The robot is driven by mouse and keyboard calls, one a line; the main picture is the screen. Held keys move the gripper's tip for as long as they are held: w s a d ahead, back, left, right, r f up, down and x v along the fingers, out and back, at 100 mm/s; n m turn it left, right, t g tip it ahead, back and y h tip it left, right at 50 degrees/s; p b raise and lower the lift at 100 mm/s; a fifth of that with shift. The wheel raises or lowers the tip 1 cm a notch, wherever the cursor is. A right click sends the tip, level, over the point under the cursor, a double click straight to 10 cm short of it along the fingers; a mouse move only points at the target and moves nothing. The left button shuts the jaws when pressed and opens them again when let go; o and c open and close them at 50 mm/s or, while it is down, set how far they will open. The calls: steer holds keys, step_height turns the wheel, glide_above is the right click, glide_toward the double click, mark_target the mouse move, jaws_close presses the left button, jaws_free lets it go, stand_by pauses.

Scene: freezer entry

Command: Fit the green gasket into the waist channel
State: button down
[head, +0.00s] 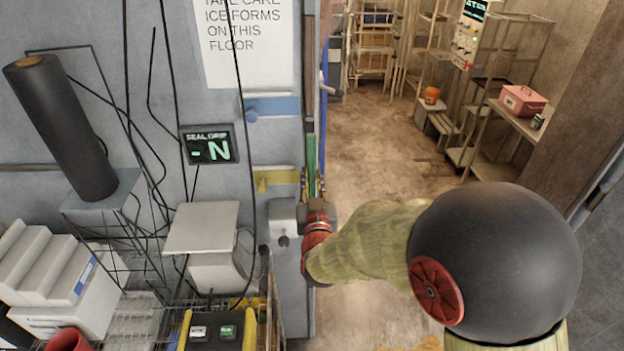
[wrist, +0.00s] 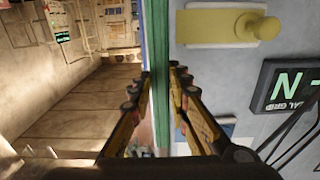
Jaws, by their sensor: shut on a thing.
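The green gasket (head: 311,158) is a narrow upright strip along the edge of the grey door (head: 275,60). In the wrist view the green gasket (wrist: 160,112) runs up the middle of the picture between my fingers. My gripper (head: 315,187) is at the door edge, beside the yellow latch, and shut on the gasket. In the wrist view my gripper (wrist: 159,76) has a finger on each side of the strip. The waist channel cannot be made out; the strip and my fingers cover that edge. Whether the gasket is seated or only lies against the edge, I cannot tell.
A yellow latch (head: 277,179) and a blue latch (head: 271,108) stick out from the door. A "SEAL GRIP" display (head: 209,145) reads "- N". A wire rack with a black roll (head: 62,125) stands left. The doorway floor (head: 380,140) is open at right.

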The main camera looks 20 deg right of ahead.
mark_target(312, 178)
steer(key=shift+s+f+b, duration=0.1)
steer(key=shift+f+b, duration=0.1)
steer(key=shift+b, duration=0.2)
steer(key=shift+w+d+b, duration=0.25)
steer(key=shift+w+b, duration=0.45)
steer(key=shift+w, duration=0.6)
steer(key=shift+w+d+r, duration=0.1)
steer(key=shift+w, duration=0.6)
steer(key=shift+b, duration=1.35)
steer(key=shift+w+d+b, duration=0.2)
steer(key=shift+w+b, duration=0.25)
steer(key=shift+w, duration=0.4)
steer(key=shift+w+d+b, duration=0.15)
steer(key=shift+w+b, duration=0.25)
steer(key=shift+w, duration=0.4)
steer(key=c, duration=1.7)
jaws_free()
steer(key=shift+w, duration=0.1)
steer(key=shift+o, duration=0.6)
steer(key=o, duration=0.6)
